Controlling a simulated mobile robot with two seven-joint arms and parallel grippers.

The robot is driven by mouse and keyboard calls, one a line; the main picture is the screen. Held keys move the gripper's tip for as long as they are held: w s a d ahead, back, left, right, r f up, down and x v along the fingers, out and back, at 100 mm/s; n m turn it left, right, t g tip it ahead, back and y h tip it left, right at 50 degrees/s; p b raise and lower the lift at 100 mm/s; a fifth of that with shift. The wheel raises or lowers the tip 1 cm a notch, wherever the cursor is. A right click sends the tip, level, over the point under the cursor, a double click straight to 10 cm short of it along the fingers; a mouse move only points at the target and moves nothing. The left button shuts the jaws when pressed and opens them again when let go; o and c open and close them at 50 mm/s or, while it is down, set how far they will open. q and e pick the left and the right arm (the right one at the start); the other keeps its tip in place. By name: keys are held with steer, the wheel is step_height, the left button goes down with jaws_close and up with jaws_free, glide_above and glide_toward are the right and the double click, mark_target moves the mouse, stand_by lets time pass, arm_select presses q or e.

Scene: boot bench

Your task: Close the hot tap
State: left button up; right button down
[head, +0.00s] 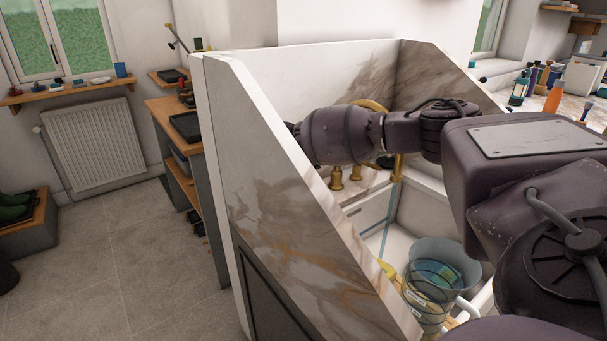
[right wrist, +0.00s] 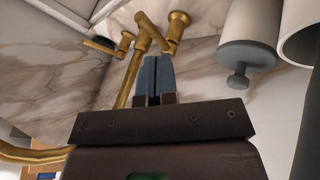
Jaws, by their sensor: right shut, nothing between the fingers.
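The brass tap (right wrist: 141,47) shows in the right wrist view, with a long lever (right wrist: 104,47) on its left side and a round brass fitting (right wrist: 179,20) on its right. I cannot tell which side is hot, and no water flow can be made out. My right gripper (right wrist: 154,66) is shut and empty, its blue-grey fingertips pointing at the tap body; contact cannot be told. In the head view, my right arm hides the gripper and much of the tap, leaving part of the curved brass spout (head: 372,104) and brass posts (head: 337,178) visible. My left gripper is out of view.
A marble side panel (head: 290,215) stands left of the white sink. A clear bucket (head: 440,275) with blue and yellow things stands in the sink. Bottles (head: 553,95) line the right counter.

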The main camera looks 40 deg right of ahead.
steer(key=x, duration=0.6)
steer(key=shift+b, duration=0.4)
steer(key=shift+d+f, duration=0.1)
steer(key=shift+f, duration=0.05)
steer(key=d+n, duration=0.1)
steer(key=s+n+t, duration=0.1)
steer(key=shift+s+d+n+p, duration=0.2)
steer(key=shift+d+n+p, duration=0.1)
steer(key=shift+d, duration=0.1)
steer(key=shift+s+d+t, duration=0.3)
steer(key=shift+d, duration=0.25)
